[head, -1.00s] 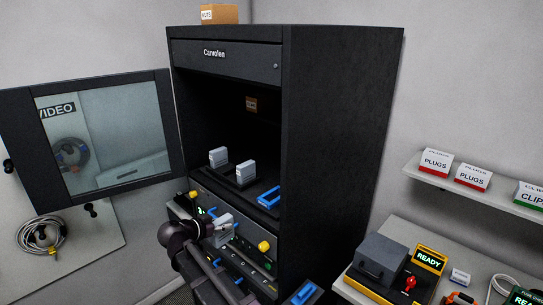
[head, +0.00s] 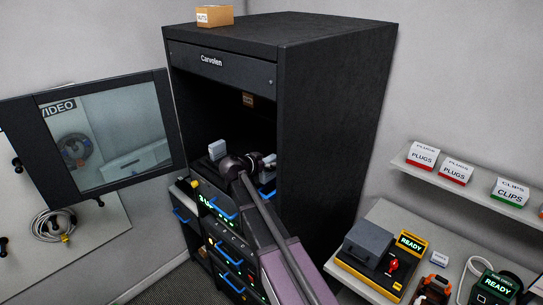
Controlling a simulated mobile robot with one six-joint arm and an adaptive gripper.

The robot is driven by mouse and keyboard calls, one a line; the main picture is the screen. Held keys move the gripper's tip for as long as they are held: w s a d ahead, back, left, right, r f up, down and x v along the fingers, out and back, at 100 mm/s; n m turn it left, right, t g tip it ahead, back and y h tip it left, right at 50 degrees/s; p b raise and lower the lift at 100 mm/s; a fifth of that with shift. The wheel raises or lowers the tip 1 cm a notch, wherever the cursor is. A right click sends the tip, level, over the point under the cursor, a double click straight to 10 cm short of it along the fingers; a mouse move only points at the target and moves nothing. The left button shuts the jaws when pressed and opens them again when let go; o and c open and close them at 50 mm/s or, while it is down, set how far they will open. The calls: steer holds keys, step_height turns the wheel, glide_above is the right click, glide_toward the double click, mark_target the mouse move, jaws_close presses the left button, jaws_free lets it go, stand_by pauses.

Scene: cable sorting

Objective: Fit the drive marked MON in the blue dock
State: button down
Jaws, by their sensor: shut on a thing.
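My arm reaches into the open black cabinet, and my gripper (head: 268,163) is at shelf height, just above the blue dock (head: 267,191). The gripper is shut on a pale grey drive, which my wrist mostly hides here. The dock's blue edge shows only in part, below and beside the gripper. I cannot tell whether the held drive touches the dock or read any mark on it. Another pale grey drive (head: 218,150) stands upright in a dark dock on the same shelf, left of my wrist.
The cabinet (head: 330,130) has a solid right wall and an open glass door (head: 105,135) at left. Units with blue handles (head: 223,210) sit below the shelf. A bench at right holds a yellow and black device (head: 385,255). A small carton (head: 214,16) sits on top.

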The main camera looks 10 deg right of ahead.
mark_target(270, 177)
steer(key=shift+w+d+r, duration=0.15)
steer(key=shift+d+r, duration=0.05)
steer(key=shift+d, duration=0.35)
steer(key=shift+a, duration=0.15)
steer(key=shift+f, duration=0.2)
steer(key=shift+f+b, duration=1.95)
steer(key=shift+b, duration=0.15)
steer(key=shift+f+b, duration=1.5)
stand_by(2.8)
stand_by(0.4)
steer(key=shift+c, duration=1.3)
jaws_free()
